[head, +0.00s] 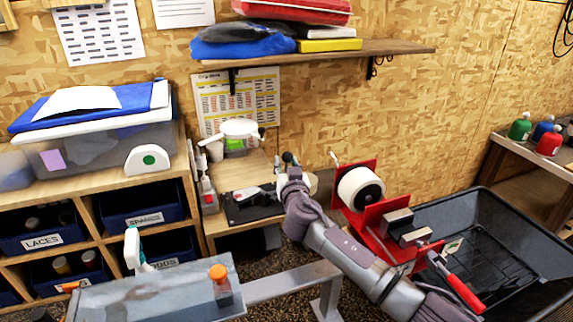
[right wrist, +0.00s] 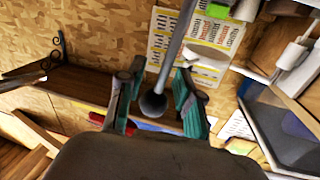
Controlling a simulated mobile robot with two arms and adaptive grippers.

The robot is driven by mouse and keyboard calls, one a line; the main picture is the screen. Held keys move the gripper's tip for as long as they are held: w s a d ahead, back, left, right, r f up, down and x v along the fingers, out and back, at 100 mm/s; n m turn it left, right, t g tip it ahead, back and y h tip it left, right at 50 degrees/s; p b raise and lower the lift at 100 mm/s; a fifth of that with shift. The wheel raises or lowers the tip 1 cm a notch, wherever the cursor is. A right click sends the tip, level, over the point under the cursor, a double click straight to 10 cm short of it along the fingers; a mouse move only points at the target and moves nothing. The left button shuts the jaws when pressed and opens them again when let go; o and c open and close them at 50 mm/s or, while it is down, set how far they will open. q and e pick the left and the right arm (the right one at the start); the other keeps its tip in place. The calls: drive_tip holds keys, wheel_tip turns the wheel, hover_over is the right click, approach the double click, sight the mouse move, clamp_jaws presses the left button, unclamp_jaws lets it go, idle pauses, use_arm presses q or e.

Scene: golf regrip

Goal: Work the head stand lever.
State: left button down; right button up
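A grey lever rod (right wrist: 172,50) with a dark ball knob (right wrist: 152,104) shows in the right wrist view. The knob lies between the two fingers of my right gripper (right wrist: 157,98), with a visible gap on each side. The fingers are open. In the head view, my right gripper (head: 291,172) is at the small wooden bench, and a dark knob (head: 287,157) shows at its tips. The lever's base is hidden there by my gripper and arm. My left gripper is not in view.
A red stand (head: 372,215) with a white roll (head: 361,189) and a red handle (head: 465,293) stands right of my arm, beside a black tub (head: 543,262). A wall shelf (head: 385,48) hangs above. Cubbies with labelled bins (head: 40,238) stand left.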

clamp_jaws()
idle(0.3)
drive_tip(key=shift+w+d+f+m+g+b, duration=0.25)
drive_tip(key=shift+d+m+b, duration=0.5)
drive_tip(key=shift+m, duration=0.3)
drive_tip(key=shift+w+d+f+m+g+b, duration=0.15)
drive_tip(key=shift+w+d+f+m+b, duration=0.1)
drive_tip(key=shift+d+m+b, duration=0.7)
drive_tip(key=shift+w+d+f+m+g+b, duration=0.25)
drive_tip(key=shift+d+m+b, duration=0.3)
drive_tip(key=shift+m, duration=0.65)
